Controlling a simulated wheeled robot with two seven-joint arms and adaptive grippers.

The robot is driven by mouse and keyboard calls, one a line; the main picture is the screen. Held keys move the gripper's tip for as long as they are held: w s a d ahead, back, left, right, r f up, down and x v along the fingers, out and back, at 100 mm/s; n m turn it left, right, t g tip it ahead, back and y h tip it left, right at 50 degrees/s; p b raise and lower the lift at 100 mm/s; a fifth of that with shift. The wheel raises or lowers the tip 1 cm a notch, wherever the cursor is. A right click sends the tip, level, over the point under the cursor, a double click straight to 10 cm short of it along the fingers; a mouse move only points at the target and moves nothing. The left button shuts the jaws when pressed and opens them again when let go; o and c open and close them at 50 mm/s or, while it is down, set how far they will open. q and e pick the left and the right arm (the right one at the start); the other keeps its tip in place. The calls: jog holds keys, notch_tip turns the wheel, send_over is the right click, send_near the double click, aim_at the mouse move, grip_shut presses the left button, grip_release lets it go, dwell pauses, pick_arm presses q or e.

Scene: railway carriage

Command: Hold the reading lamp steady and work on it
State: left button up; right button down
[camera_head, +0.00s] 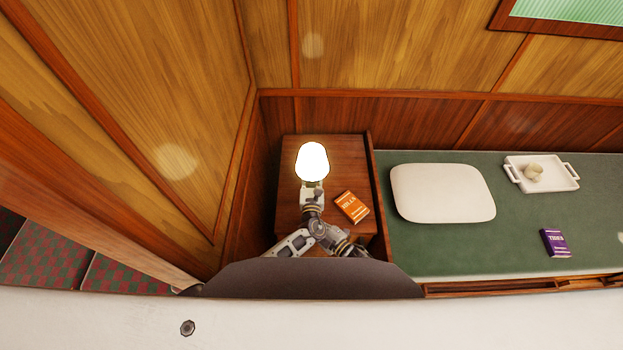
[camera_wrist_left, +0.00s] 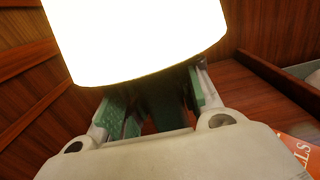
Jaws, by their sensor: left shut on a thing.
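The reading lamp (camera_head: 312,162) is lit and its shade glows bright white above the small wooden table (camera_head: 290,150). In the left wrist view the glowing shade (camera_wrist_left: 135,35) fills the top of the picture. My left gripper (camera_head: 312,188) is at the lamp, just below the shade. In the wrist view its fingers (camera_wrist_left: 155,98) stand on both sides of the dark part under the shade and are shut on the lamp. The lamp's base and the exact contact are hidden by the shade and the gripper. My right gripper is not in view.
An orange book (camera_head: 351,207) lies on the small table, right of my arm. A raised wooden edge (camera_head: 371,180) separates the table from a green berth with a white pillow (camera_head: 443,193), a white tray (camera_head: 541,174) and a purple book (camera_head: 555,243). Wood-panelled walls stand close behind and left.

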pick_arm(q)
jog(key=shift+s+f, duration=0.1)
jog(key=shift+f, duration=0.1)
jog(key=o, duration=1.2)
jog(key=shift+r, duration=0.15)
jog(key=shift+s+a+f, duration=0.1)
jog(key=shift+s+f, duration=0.05)
jog(key=shift+s, duration=1.25)
jog(key=shift+s+f, duration=0.2)
jog(key=shift+s, duration=1.15)
jog(key=shift+s+a+f, duration=0.1)
jog(key=shift+s+f, duration=0.05)
jog(key=shift+s, duration=1.25)
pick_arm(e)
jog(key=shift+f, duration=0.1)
pick_arm(q)
jog(key=shift+w, duration=0.2)
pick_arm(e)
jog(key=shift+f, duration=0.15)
pick_arm(q)
jog(key=shift+w+d+r, duration=0.1)
jog(key=shift+w+d, duration=0.05)
jog(key=shift+w, duration=1.75)
jog(key=shift+w+d+r, duration=0.1)
jog(key=shift+w, duration=1.75)
